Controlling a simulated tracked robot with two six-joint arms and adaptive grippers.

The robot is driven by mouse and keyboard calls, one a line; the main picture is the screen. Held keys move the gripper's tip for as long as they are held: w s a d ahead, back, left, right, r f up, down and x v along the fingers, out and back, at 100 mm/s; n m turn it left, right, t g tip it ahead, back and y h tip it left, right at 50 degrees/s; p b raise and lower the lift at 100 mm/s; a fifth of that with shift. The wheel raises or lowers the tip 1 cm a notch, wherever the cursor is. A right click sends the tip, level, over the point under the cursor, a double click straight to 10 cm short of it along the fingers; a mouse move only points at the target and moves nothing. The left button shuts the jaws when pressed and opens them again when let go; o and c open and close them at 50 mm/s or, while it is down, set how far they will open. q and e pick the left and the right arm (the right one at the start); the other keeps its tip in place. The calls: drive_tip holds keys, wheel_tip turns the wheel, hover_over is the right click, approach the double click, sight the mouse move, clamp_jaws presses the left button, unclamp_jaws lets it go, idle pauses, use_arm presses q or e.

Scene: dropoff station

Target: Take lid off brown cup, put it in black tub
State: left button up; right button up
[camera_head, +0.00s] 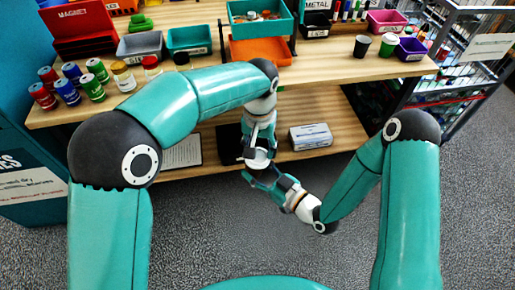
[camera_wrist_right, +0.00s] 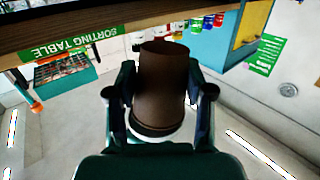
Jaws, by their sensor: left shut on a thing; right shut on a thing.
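The brown cup (camera_wrist_right: 162,85) stands between the fingers of my right gripper (camera_wrist_right: 160,100) in the right wrist view, which is upside down. Its wide end with a dark rim is toward the bottom of that picture. In the head view my right gripper (camera_head: 264,174) holds it low in front of the table. My left gripper (camera_head: 259,148) reaches down from above and is shut at the cup's top, by a small whitish piece (camera_head: 260,156) that looks like the lid. Whether the lid is still seated is hidden. The black tub (camera_head: 317,25) stands at the back of the table.
Grey (camera_head: 140,45) and teal tubs and several coloured cans stand left. A white box (camera_head: 310,136) sits on the lower shelf. Front middle tabletop is clear.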

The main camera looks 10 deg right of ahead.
sight(260, 151)
use_arm(q)
drive_tip(key=shift+r, duration=0.55)
drive_tip(key=shift+d+r, duration=0.15)
drive_tip(key=shift+r, duration=0.85)
drive_tip(key=shift+d+r, duration=0.15)
drive_tip(key=shift+r, duration=0.85)
use_arm(e)
drive_tip(key=shift+c, duration=0.4)
use_arm(q)
drive_tip(key=shift+w+a, duration=0.1)
